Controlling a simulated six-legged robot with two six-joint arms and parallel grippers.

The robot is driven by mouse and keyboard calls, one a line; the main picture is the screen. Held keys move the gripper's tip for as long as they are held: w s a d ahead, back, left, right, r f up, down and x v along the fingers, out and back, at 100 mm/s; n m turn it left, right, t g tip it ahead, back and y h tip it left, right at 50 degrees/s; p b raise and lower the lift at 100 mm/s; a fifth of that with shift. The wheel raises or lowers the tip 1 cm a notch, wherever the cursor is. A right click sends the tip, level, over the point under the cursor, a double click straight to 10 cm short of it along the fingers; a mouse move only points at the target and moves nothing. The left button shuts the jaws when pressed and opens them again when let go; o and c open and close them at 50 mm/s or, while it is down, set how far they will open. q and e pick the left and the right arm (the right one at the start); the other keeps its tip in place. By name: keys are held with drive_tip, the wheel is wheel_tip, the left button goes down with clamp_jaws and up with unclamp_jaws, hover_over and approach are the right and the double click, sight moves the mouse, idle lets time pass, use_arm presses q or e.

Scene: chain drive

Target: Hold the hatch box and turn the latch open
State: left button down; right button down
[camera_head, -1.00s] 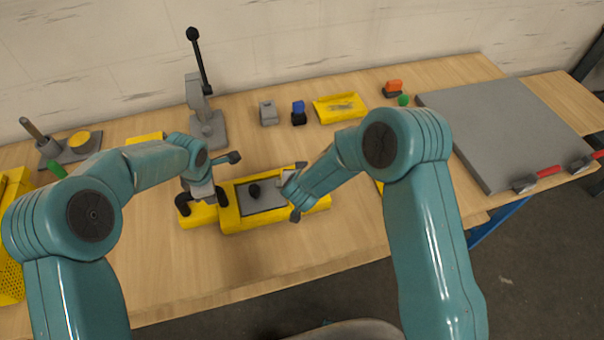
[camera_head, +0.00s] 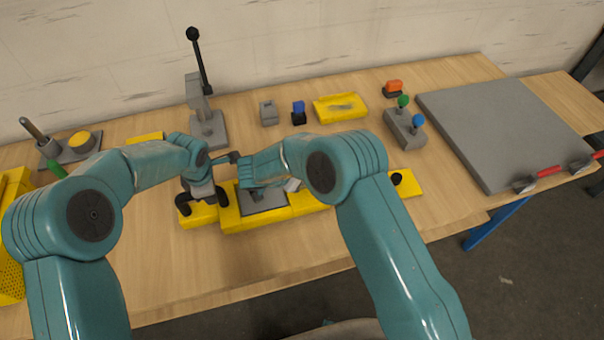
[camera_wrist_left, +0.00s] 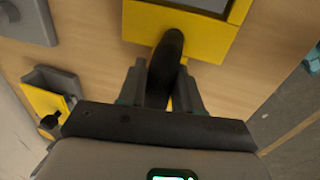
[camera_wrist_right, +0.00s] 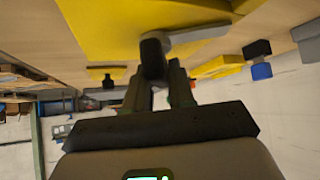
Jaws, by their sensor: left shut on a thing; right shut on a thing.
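The hatch box is a long yellow box (camera_head: 240,223) on the wooden table, with a grey hatch panel (camera_head: 268,207) on top. A black bar handle (camera_head: 183,204) stands at its left end. My left gripper (camera_wrist_left: 165,85) is shut on that handle, which shows between its fingers in the left wrist view (camera_wrist_left: 171,50). My right gripper (camera_wrist_right: 160,80) is shut on a black knob (camera_wrist_right: 152,55) over the yellow surface. A grey latch arm (camera_wrist_right: 198,36) runs from the knob. In the head view my right forearm hides the knob and fingertips.
A grey lever stand (camera_head: 207,128) rises behind the box. Small grey (camera_head: 269,112) and blue (camera_head: 298,113) blocks, a yellow tray (camera_head: 340,107) and a two-knob panel (camera_head: 404,128) lie behind. A large grey plate (camera_head: 510,130) is at right. The table front is clear.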

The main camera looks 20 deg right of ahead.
drive_tip(key=shift+d+m+g, duration=0.1)
drive_tip(key=shift+m+g, duration=0.2)
drive_tip(key=shift+m, duration=0.1)
drive_tip(key=c, duration=1)
unclamp_jaws()
drive_tip(key=shift+c, duration=0.2)
drive_tip(key=v, duration=0.7)
drive_tip(key=shift+a+r, duration=0.15)
drive_tip(key=shift+a, duration=0.1)
